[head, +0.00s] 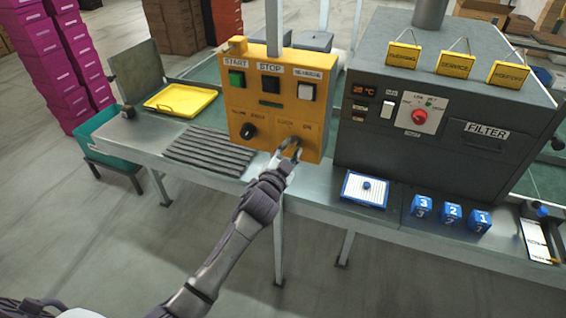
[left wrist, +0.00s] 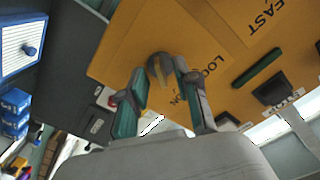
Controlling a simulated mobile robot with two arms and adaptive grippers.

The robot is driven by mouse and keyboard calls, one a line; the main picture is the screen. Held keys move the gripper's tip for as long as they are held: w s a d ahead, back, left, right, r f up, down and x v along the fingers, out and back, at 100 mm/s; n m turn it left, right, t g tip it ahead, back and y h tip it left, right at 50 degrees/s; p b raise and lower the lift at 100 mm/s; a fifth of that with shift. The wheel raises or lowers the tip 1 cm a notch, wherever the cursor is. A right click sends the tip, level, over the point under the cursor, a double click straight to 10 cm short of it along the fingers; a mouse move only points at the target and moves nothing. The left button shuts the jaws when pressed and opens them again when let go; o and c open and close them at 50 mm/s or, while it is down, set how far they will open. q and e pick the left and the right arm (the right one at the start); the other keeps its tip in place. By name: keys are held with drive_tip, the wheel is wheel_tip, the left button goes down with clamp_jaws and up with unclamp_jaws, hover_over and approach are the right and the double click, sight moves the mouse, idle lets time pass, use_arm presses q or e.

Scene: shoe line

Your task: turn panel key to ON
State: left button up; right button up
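The yellow control panel (head: 275,88) stands on the bench and also fills the upper part of the left wrist view (left wrist: 130,50). The grey key switch (left wrist: 160,70) is low on the panel, by the LOCK and ON lettering. My left gripper (head: 289,152) is in front of it at the panel's lower right. In the left wrist view the two teal-padded fingers (left wrist: 160,85) stand apart, one on each side of the key. I see no clear contact between the pads and the key. The key's exact angle is partly hidden. My right gripper is not in view.
The panel has START, STOP and a third button, with a black speed knob (head: 248,131) left of the key. A dark oven-like machine (head: 440,150) stands close to the right. A white pad (head: 352,188) and blue numbered blocks (head: 452,214) lie before it.

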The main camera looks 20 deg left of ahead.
use_arm(q)
drive_tip(key=s, duration=1.1)
drive_tip(key=shift+a, duration=0.2)
drive_tip(key=shift+f, duration=0.1)
drive_tip(key=s+f+n+g, duration=0.1)
drive_tip(key=s+f+g, duration=0.3)
drive_tip(key=f, duration=0.9)
drive_tip(key=s+a+f+n+g, duration=0.15)
drive_tip(key=s+f, duration=0.45)
drive_tip(key=f, duration=0.7)
drive_tip(key=s+f+g, duration=0.4)
drive_tip(key=s+f, duration=0.1)
drive_tip(key=f, duration=0.8)
drive_tip(key=s+f+n+g, duration=0.1)
drive_tip(key=s+f+g, duration=0.1)
drive_tip(key=s+f, duration=0.4)
drive_tip(key=s+a+f+g+b, duration=0.1)
drive_tip(key=s+f+g, duration=0.2)
drive_tip(key=s, duration=1.3)
drive_tip(key=s+f+n+g, duration=0.1)
drive_tip(key=s+f+g, duration=0.1)
drive_tip(key=s+f, duration=0.7)
drive_tip(key=s, duration=0.3)
drive_tip(key=shift+a+n+y, duration=0.3)
drive_tip(key=shift+a+n, duration=0.05)
drive_tip(key=shift+a, duration=0.05)
drive_tip(key=shift+w+g, duration=0.15)
drive_tip(key=shift+g, duration=0.1)
